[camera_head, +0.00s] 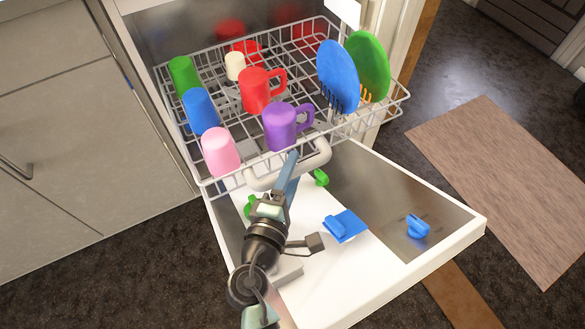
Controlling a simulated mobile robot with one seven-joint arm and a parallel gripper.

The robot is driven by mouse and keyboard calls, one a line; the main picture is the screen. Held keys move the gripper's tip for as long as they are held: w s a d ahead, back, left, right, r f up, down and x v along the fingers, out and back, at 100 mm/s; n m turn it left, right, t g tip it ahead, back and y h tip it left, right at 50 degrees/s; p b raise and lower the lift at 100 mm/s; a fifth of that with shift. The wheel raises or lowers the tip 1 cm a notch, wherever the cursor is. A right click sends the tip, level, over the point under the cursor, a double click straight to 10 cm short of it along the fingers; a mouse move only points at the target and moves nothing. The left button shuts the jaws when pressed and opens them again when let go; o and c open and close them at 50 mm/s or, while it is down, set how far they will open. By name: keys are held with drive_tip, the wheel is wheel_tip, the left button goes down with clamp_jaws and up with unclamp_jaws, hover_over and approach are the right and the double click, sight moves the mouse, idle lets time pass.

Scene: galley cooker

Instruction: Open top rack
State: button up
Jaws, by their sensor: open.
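The top rack (355,118) is a white wire rack extending out of the dishwasher over the lowered door. It holds several cups, a red mug (254,92), a purple mug (280,128), and a blue plate (338,77) and a green plate (370,66) standing on edge. A pale curved handle (316,158) runs along the rack's front edge. My gripper (289,168) is at the handle's middle, its light blue finger overlapping it in the picture. The gripper is open. Whether it touches the handle, and where the other finger is, I cannot tell.
The lowered door (400,278) lies below the rack, with a blue block-like item (345,226), a small blue item (418,226) and green bits (321,178) on it. Grey cabinets (70,120) stand left. Open floor and a brown mat (505,180) are right.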

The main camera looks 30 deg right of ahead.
drive_tip(key=p+v, duration=0.2)
drive_tip(key=v, duration=1)
drive_tip(key=shift+s, duration=0.25)
drive_tip(key=shift+a, duration=0.1)
